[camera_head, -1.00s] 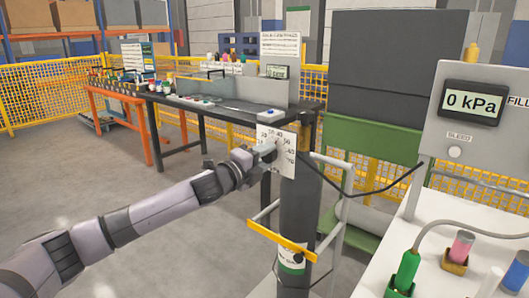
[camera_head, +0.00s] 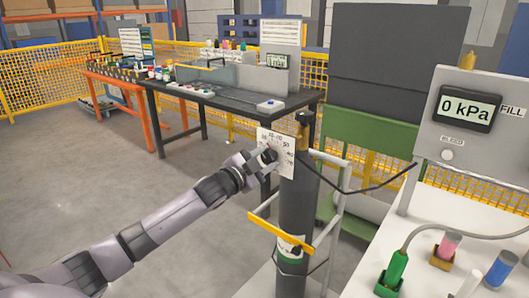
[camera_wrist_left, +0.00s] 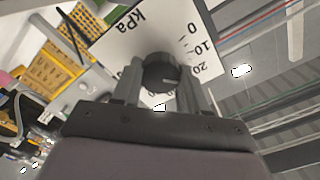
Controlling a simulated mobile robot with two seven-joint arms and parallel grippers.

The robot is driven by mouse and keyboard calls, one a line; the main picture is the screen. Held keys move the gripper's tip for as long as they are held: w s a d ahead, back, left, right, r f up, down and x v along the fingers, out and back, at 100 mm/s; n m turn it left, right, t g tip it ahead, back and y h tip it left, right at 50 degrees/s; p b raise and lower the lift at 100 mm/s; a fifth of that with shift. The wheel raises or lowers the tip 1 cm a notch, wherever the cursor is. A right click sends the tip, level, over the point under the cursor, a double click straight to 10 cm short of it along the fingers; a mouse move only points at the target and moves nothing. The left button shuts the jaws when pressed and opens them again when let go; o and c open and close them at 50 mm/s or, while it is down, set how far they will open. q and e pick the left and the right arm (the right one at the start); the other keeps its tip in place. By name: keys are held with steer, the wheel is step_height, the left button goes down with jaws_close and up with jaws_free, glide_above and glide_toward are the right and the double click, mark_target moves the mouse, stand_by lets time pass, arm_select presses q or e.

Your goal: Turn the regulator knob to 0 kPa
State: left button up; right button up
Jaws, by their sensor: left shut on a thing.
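The regulator knob (camera_wrist_left: 161,73) is round and dark, with a light mark. It sits on a white dial plate (camera_wrist_left: 130,40) printed with kPa, 0, 10 and 20. The mark points roughly right, near the 20 side; its exact reading is unclear. My left gripper (camera_wrist_left: 162,80) has its fingers on both sides of the knob, shut on it. In the head view my left gripper (camera_head: 266,158) covers most of the knob, in front of the dial plate (camera_head: 288,160) by the dark cylinder (camera_head: 298,210). The display (camera_head: 466,107) reads 0 kPa. My right gripper is not in view.
A yellow bar (camera_head: 280,232) crosses the cylinder's cart below my gripper. A dark hose (camera_head: 370,187) runs from the cylinder towards the right panel. A white table (camera_head: 425,265) with coloured fittings stands at the right. The floor at left is open.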

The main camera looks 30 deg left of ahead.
arm_select(q)
steer(key=n+p, duration=0.2)
steer(key=n, duration=0.1)
steer(key=shift+r+n, duration=0.15)
steer(key=shift+n, duration=0.25)
steer(key=n+p, duration=0.2)
steer(key=shift+n, duration=0.4)
steer(key=shift+n+p, duration=0.35)
steer(key=shift+n, duration=0.85)
steer(key=shift+n+p, duration=0.3)
steer(key=shift+n, duration=1.2)
steer(key=o, duration=1.1)
steer(key=shift+c, duration=0.2)
